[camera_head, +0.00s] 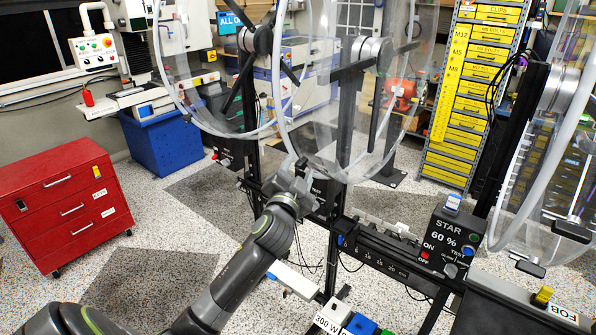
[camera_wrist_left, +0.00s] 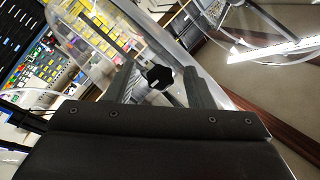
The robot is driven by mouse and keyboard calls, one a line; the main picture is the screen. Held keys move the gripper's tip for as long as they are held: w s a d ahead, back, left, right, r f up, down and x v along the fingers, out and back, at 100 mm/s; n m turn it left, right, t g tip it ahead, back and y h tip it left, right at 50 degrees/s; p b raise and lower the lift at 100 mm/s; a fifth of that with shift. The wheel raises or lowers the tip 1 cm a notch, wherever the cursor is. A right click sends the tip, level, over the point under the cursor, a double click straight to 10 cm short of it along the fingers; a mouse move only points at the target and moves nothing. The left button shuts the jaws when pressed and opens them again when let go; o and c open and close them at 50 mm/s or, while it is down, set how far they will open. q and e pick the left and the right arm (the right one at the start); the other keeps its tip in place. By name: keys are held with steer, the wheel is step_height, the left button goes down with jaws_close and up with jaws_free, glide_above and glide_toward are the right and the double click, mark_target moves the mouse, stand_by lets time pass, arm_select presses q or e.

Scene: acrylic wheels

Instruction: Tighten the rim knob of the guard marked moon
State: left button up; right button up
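My left gripper (camera_head: 291,168) is at the lower edge of the middle clear acrylic guard (camera_head: 335,150), close to its pale rim. In the left wrist view, a black lobed knob (camera_wrist_left: 158,77) shows between the two spread fingers of the left gripper (camera_wrist_left: 159,68), near the clear rim. The fingers look open, with gaps on both sides of the knob; whether the knob lies fully between the tips or just beyond is hard to tell. A dark box (camera_head: 320,190) beneath this guard is partly hidden by my gripper, and I cannot read a moon mark. My right gripper is out of view.
A black control box marked STAR, 60 % (camera_head: 450,240) stands on the rail to the right. Other clear guards stand left and right. A red drawer cabinet (camera_head: 65,205) and blue bin (camera_head: 160,143) are on the left. Floor between is clear.

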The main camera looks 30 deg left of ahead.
arm_select(q)
steer(key=shift+s, duration=0.1)
steer(key=shift+s+d+f, duration=0.1)
steer(key=shift+s+f, duration=0.1)
steer(key=shift+s, duration=0.05)
steer(key=b+v, duration=0.5)
steer(key=v, duration=1.1)
steer(key=shift+s, duration=0.35)
steer(key=shift+d, duration=0.1)
